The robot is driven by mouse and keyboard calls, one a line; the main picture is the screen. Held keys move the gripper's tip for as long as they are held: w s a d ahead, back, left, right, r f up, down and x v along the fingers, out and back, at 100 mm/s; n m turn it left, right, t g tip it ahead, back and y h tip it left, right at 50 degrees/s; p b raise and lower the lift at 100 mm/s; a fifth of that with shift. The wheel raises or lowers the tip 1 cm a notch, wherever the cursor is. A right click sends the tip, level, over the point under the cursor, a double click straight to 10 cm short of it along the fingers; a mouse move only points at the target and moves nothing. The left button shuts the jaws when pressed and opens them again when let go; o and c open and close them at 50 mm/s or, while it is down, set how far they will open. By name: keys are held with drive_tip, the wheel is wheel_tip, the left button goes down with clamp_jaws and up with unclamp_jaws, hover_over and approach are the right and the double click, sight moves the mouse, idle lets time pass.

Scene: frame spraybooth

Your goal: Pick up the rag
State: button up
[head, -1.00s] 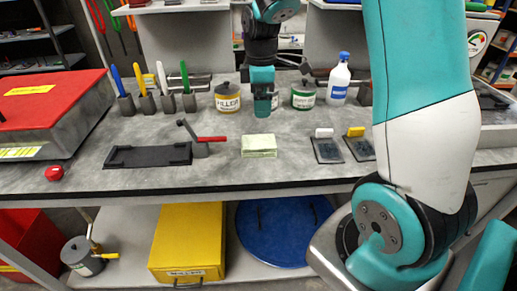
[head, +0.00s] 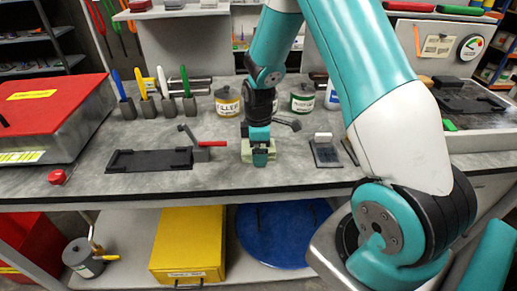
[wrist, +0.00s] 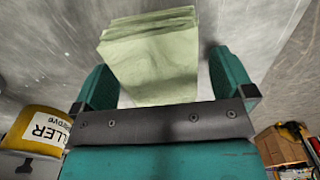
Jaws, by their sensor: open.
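The rag (head: 246,151) is a pale green folded stack on the grey bench top, near its front edge. In the wrist view the rag (wrist: 152,60) lies between and just beyond the two teal fingers. My gripper (head: 260,158) is over the rag in the head view and hides much of it. In the wrist view my gripper (wrist: 165,82) is open, with one finger on either side of the rag and a gap visible at each side. I cannot tell how far its fingertips are above the bench.
A black tray with a red-handled clamp (head: 208,143) stands to the left. A flat pad with a white block (head: 325,152) lies to the right. The filler tin (head: 227,103) and a green-labelled tin (head: 303,99) stand behind.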

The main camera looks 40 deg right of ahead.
drive_tip(key=c, duration=1)
drive_tip(key=shift+r, duration=0.15)
wheel_tip(320, 180, up, 20)
drive_tip(key=shift+b, duration=0.45)
